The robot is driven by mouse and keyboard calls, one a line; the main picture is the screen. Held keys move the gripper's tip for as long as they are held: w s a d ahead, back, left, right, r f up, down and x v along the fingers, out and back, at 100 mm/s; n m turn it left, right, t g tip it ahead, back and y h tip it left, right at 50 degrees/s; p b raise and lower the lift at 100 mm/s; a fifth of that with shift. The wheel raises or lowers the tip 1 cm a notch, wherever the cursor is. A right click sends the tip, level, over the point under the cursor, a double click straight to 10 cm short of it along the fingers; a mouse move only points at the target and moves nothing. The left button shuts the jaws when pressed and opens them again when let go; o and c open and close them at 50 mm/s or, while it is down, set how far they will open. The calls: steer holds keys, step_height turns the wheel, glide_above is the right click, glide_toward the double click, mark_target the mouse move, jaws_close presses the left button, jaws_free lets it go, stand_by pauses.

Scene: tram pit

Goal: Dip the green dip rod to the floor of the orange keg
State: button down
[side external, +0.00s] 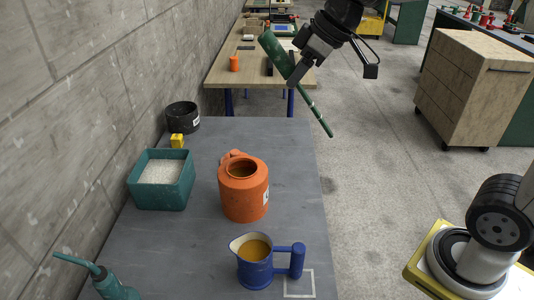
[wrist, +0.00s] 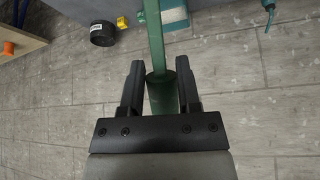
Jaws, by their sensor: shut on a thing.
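My gripper (side external: 297,74) is shut on the green dip rod (side external: 316,112), high at the back right of the grey bench. The rod's thick handle end points up and left; its thin end slants down and right, ending in the air beyond the bench's right edge. In the wrist view the rod (wrist: 155,40) runs between the two fingers of my gripper (wrist: 160,78). The orange keg (side external: 240,201) stands upright on the bench with its round mouth open, below and left of the rod and apart from it. The keg's floor is hidden.
On the bench (side external: 190,270) are a blue jug (side external: 255,271) of amber liquid, a teal bin (side external: 160,204) of white grains, a black pot (side external: 183,122), a yellow block (side external: 177,141) and a green oil can (side external: 114,287). A wall borders the left; a wooden cabinet (side external: 460,100) stands right.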

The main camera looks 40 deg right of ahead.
steer(key=w+a+r+n+g+y, duration=0.1)
steer(key=w+a+n+g+y, duration=0.1)
steer(key=w+a+n+y, duration=0.5)
steer(key=f+y, duration=0.1)
steer(key=w+d+f+n+y, duration=0.1)
steer(key=f, duration=0.1)
steer(key=w+f+y, duration=0.1)
steer(key=f, duration=0.1)
steer(key=shift+w+d+n, duration=0.2)
steer(key=shift+d+n, duration=0.1)
steer(key=shift+d, duration=0.05)
stand_by(0.4)
steer(key=shift+f, duration=0.15)
step_height(320, 180, down, 16)
steer(key=shift+f, duration=0.25)
stand_by(1.9)
steer(key=shift+f, duration=1)
stand_by(2.1)
